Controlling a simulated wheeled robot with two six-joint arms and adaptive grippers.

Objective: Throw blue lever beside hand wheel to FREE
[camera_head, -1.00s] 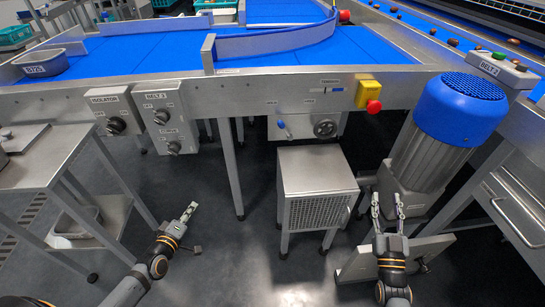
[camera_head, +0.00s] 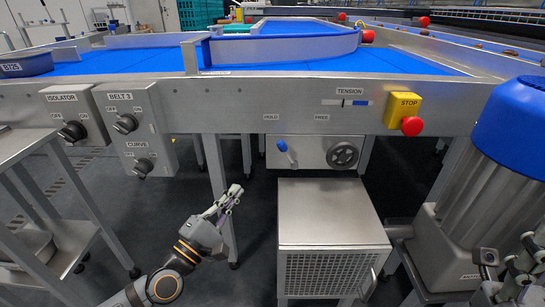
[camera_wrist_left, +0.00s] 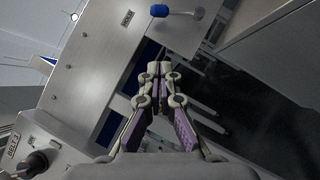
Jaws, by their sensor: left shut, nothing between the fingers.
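The blue lever (camera_head: 283,147) is on the grey panel under the belt frame. Its blue grip leans up and left, toward the HOLD label (camera_head: 271,117); the FREE label (camera_head: 321,117) is to its right. The hand wheel (camera_head: 342,154) is right of the lever. In the left wrist view the blue lever (camera_wrist_left: 172,11) shows at the top. My left gripper (camera_head: 236,190) is shut and empty, below and left of the lever, apart from it. It also shows in the left wrist view (camera_wrist_left: 158,68). My right gripper (camera_head: 508,255) is open at the lower right edge, partly cut off.
A steel cabinet (camera_head: 330,215) stands below the panel. A yellow box with a red stop button (camera_head: 411,126) is to the right. The isolator (camera_head: 73,130) and belt knobs (camera_head: 125,123) are to the left. A blue motor (camera_head: 515,120) stands at the right.

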